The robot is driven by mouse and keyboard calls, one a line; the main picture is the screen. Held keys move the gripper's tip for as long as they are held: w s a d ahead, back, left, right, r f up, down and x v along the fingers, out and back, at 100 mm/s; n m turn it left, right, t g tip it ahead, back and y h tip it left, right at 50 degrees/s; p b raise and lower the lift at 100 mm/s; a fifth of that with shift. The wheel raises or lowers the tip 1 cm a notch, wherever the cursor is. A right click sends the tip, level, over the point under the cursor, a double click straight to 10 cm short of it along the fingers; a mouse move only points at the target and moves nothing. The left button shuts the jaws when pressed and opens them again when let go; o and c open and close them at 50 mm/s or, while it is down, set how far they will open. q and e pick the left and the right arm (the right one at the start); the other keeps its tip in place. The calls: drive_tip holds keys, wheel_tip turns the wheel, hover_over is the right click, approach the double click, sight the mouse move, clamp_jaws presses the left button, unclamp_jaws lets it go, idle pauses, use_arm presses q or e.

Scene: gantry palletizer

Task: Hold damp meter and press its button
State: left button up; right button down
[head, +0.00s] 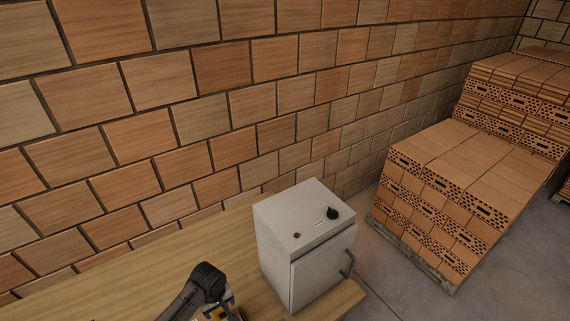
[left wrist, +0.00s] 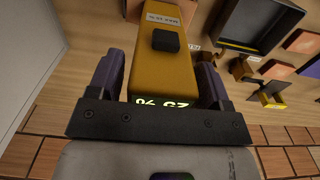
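The damp meter is a yellow bar with a dark button, a white label and a lit display reading about 23 %. In the left wrist view the damp meter (left wrist: 172,75) lies between the two dark fingers of my left gripper (left wrist: 160,80), which appears shut on it. In the head view my left gripper (head: 225,308) is at the bottom edge, over the wooden table, with a bit of yellow showing at it. The meter is mostly hidden or cut off there. Nothing is seen touching the button. My right gripper is in neither view.
A grey-white cabinet (head: 303,235) with a knob and door handle stands on the wooden table (head: 150,262), right of my left gripper. A brick wall (head: 200,110) rises behind. Pallets of bricks (head: 450,190) stand at right. A dark tray (left wrist: 258,20) and several small blocks show in the left wrist view.

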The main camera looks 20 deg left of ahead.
use_arm(q)
drive_tip(key=shift+o, duration=1)
